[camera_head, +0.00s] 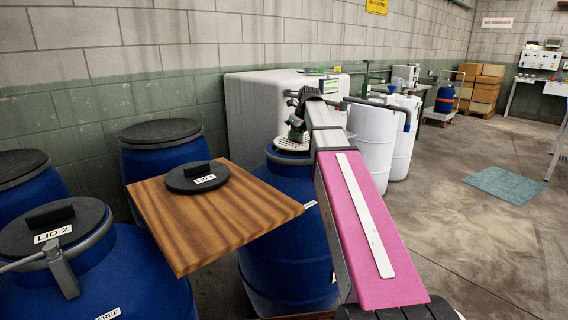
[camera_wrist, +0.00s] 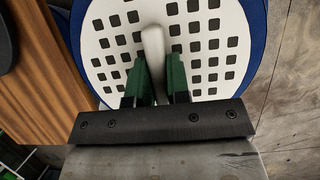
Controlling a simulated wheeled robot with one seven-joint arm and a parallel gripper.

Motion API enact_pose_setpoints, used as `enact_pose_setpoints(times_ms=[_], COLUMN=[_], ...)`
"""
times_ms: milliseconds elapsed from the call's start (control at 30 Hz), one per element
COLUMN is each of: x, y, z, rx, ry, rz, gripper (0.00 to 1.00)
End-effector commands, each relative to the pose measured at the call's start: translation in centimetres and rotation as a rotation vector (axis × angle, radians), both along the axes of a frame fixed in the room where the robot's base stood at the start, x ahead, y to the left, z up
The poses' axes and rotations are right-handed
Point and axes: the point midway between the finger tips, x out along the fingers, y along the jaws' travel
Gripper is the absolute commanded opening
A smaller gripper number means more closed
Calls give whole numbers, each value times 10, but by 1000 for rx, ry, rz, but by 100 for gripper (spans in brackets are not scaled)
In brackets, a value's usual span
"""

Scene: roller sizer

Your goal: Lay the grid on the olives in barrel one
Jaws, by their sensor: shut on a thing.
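The grid is a round white plate with square holes and an upright knob. It fills the top of the wrist view (camera_wrist: 105,55); in the head view (camera_head: 290,144) it shows at the mouth of an open blue barrel (camera_head: 285,235). My gripper (camera_wrist: 155,75) has its green fingers shut on the grid's knob. In the head view my gripper (camera_head: 296,132) is over that barrel, partly hidden by my arm. The grid looks roughly level at the rim; I cannot tell whether it touches anything below. No olives show; the grid covers the opening.
A wooden board (camera_head: 215,220) left of the barrel carries a black lid (camera_head: 197,178) with a white label. A closed blue barrel (camera_head: 80,260) with a lid marked "LID 2" stands at front left. White barrels (camera_head: 372,145) stand behind my arm. The floor at right is mostly clear.

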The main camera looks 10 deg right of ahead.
Motion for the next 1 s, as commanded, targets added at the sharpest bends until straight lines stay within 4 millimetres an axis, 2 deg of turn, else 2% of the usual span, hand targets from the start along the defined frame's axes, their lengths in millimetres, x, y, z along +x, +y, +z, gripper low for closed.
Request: enact_pose_setpoints(times_ms=[300,567,733,1000], x=[-1,-1,-1,0], y=[0,0,0,0], z=[-48,-70,-92,-97], rx=[0,1,1,0], ry=[3,2,2,0], rz=[1,2,2,1], gripper=[0,0,0,0])
